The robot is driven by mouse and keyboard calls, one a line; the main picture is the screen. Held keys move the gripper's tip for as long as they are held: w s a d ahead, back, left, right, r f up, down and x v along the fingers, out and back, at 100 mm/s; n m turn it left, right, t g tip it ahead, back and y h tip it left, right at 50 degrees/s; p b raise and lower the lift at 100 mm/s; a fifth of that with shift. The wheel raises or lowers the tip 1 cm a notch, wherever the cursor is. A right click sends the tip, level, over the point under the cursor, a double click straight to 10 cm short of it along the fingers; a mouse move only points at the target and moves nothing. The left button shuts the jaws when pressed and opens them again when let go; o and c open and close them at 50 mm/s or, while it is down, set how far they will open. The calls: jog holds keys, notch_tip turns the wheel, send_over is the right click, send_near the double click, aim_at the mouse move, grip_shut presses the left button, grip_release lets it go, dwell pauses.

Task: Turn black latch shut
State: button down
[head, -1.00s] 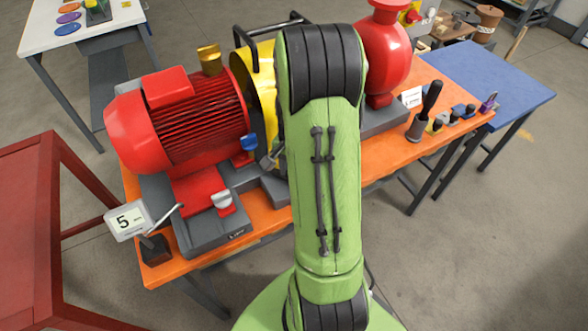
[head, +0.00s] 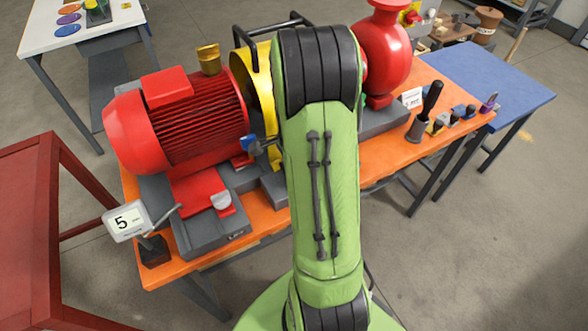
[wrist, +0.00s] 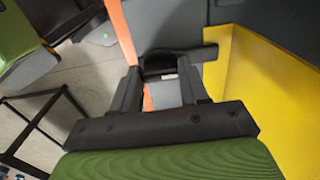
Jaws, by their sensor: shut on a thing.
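The black latch (wrist: 200,53) shows in the wrist view as a dark bar running sideways beside the yellow guard (wrist: 248,85). My gripper (wrist: 165,72) is shut on it, with the bar between its two dark fingers. In the head view my green arm covers the latch and most of my gripper. The yellow guard (head: 266,75) shows just left of the arm, beside the red motor (head: 178,120).
The orange bench (head: 270,222) carries the motor and a red pump (head: 385,50). A gauge reading 5 (head: 126,221) stands at its front left. A blue table (head: 490,85) is at right, a dark red table (head: 30,215) at left. Grey floor is open in front.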

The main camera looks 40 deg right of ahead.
dwell(0.3)
jog(key=c, duration=0.6)
grip_release()
jog(key=shift+o, duration=0.2)
notch_tip(320, 180, up, 16)
jog(key=p, duration=0.3)
jog(key=shift+f, duration=0.1)
